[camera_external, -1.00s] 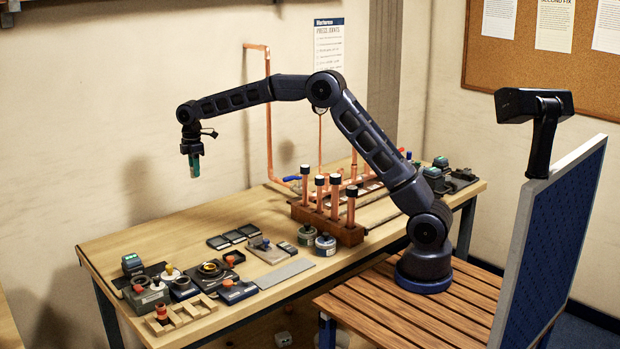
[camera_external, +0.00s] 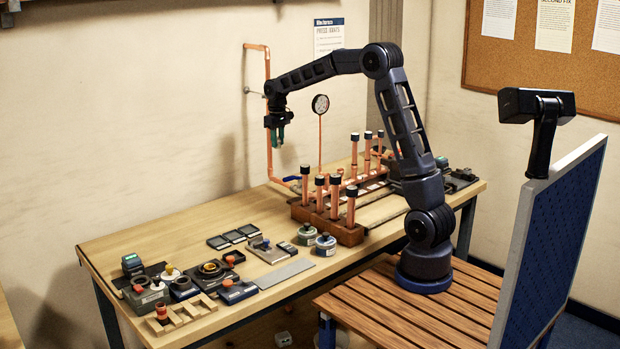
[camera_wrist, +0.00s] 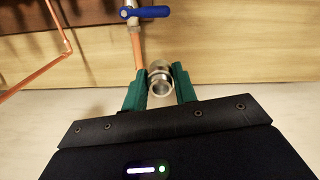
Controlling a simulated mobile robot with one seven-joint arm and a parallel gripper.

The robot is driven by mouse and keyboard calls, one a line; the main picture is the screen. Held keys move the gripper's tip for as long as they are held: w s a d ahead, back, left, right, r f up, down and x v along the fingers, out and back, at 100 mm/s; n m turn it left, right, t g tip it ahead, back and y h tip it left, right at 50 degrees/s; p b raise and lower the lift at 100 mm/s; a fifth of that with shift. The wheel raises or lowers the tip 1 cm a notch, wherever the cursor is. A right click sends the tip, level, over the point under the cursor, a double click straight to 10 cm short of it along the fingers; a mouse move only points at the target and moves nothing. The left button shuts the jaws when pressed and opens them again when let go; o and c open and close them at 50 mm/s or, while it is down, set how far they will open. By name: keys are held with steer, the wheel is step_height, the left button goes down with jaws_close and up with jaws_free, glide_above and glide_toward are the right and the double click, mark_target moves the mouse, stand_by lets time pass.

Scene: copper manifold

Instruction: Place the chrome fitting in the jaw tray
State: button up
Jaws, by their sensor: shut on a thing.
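My gripper (camera_external: 277,136) hangs high above the back of the bench, left of the copper pipe rack. In the wrist view its green fingers (camera_wrist: 160,92) are closed on the chrome fitting (camera_wrist: 160,80), a short shiny ring-like piece. The fitting is too small to make out in the external view. I cannot tell for sure which holder is the jaw tray; several trays and blocks stand on the left half of the bench, among them a dark tray with slots (camera_external: 218,242).
Copper tubes with black caps stand in a wooden block (camera_external: 328,228). A blue valve handle (camera_wrist: 146,13) shows in the wrist view. The left-back bench top (camera_external: 150,245) is bare.

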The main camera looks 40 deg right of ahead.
steer(key=w+d+r, duration=0.3)
steer(key=d+r, duration=0.1)
steer(key=d, duration=0.5)
steer(key=w+d+r+m, duration=0.15)
steer(key=d+r, duration=0.25)
steer(key=d, duration=0.6)
steer(key=w+d+r, duration=0.4)
steer(key=d, duration=0.5)
steer(key=s+d+f, duration=0.1)
steer(key=s+d, duration=0.4)
steer(key=d, duration=0.7)
steer(key=s+d+f, duration=0.1)
steer(key=s+d, duration=0.3)
steer(key=d, duration=0.8)
steer(key=m, duration=0.4)
glide_above(457, 182)
step_height(457, 182, down, 14)
steer(key=f, duration=1.9)
steer(key=shift+w+d+f, duration=0.1)
steer(key=shift+w+d, duration=0.1)
steer(key=shift+w, duration=0.05)
steer(key=shift+f, duration=0.15)
